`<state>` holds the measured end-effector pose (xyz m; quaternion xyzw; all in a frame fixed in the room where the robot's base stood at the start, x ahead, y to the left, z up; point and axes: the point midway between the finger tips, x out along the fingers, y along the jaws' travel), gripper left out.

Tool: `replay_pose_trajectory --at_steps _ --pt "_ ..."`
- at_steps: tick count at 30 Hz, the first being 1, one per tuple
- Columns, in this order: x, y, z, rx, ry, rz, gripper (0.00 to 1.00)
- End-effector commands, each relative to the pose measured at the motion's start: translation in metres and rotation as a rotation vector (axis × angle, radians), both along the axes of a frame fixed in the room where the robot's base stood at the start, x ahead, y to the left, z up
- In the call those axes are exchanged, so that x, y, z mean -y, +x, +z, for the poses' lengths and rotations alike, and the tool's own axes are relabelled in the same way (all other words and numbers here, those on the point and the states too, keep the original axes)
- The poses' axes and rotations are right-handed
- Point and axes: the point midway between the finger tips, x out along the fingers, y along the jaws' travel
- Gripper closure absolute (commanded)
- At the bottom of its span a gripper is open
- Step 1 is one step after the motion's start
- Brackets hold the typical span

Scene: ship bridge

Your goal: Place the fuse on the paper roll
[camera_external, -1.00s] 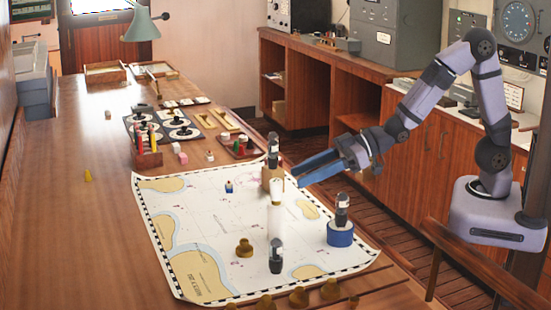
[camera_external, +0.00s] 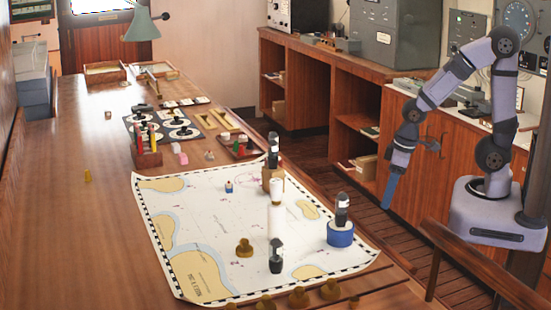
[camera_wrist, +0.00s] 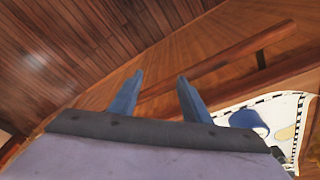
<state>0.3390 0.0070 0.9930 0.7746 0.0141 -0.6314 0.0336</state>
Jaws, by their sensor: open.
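A white paper roll (camera_external: 275,223) stands upright on the chart in the external view. A small pale cylinder, which looks like the fuse (camera_external: 277,190), stands upright on its top end, apart from my gripper. The black-and-clear piece in front hides the roll's foot. My gripper (camera_external: 389,191) hangs pointing down to the right of the table, well away from the roll. In the wrist view its two blue fingers (camera_wrist: 160,76) are spread with nothing between them. The roll and fuse are not in the wrist view.
Similar black-and-clear pieces stand on a wooden block (camera_external: 272,180), on a blue round base (camera_external: 341,234) and on the chart (camera_external: 200,215). A brass weight (camera_external: 244,248) is left of the roll. A wooden rail (camera_external: 480,265) runs at the right front. The table's left side is mostly clear.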

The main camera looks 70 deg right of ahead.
Motion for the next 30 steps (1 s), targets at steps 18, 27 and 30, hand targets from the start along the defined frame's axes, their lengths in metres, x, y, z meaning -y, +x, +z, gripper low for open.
replay_pose_trajectory --at_steps 18,27,30 --pt "0.008 -0.060 -0.001 -0.204 0.028 -0.071 0.56" --pt "0.008 -0.060 -0.001 -0.203 0.028 -0.071 0.56" --pt "0.008 -0.060 -0.001 -0.203 0.028 -0.071 0.56"
